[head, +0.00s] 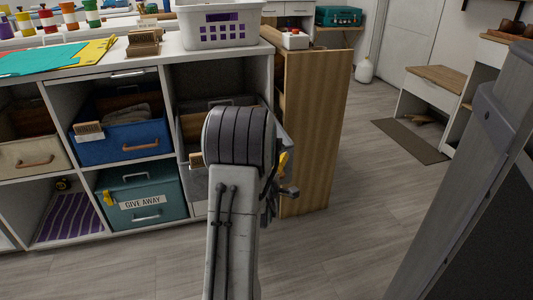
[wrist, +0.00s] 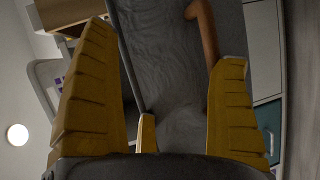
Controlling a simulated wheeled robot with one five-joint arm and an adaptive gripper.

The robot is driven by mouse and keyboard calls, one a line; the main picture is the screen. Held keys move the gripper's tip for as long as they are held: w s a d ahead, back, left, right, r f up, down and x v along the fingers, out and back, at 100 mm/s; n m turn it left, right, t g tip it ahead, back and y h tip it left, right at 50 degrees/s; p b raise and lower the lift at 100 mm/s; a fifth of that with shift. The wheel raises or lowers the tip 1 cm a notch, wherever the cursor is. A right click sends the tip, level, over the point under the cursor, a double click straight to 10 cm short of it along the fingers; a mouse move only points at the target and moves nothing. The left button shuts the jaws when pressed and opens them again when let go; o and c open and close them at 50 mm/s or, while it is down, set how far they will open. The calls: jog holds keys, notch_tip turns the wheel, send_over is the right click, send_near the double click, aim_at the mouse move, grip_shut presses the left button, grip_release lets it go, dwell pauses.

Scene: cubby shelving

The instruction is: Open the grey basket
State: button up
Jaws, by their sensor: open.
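The grey basket (head: 197,182) sits in the upper right cubby, mostly hidden behind my arm in the head view. In the wrist view its grey fabric front (wrist: 165,60) fills the middle. A curved brown handle (wrist: 206,35) on that front runs down behind the right yellow finger. My gripper (wrist: 163,48) is open with its yellow fingers spread in front of the basket. The handle is by the right finger, and I cannot tell whether they touch. In the head view only a bit of yellow finger shows past my arm.
A blue basket (head: 122,142) is in the cubby to the left, and a teal "GIVE AWAY" box (head: 140,192) is below it. A white crate (head: 220,40) stands on top. A wooden panel (head: 316,135) borders the right side. Open floor (head: 370,225) lies further right.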

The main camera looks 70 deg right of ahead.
jog(key=r, duration=0.3)
jog(key=shift+d+r+h, duration=0.15)
jog(key=shift+d+h, duration=0.05)
jog(key=shift+h, duration=0.1)
jog(key=c, duration=0.4)
jog(key=shift+a+r, duration=0.1)
jog(key=shift+r, duration=0.8)
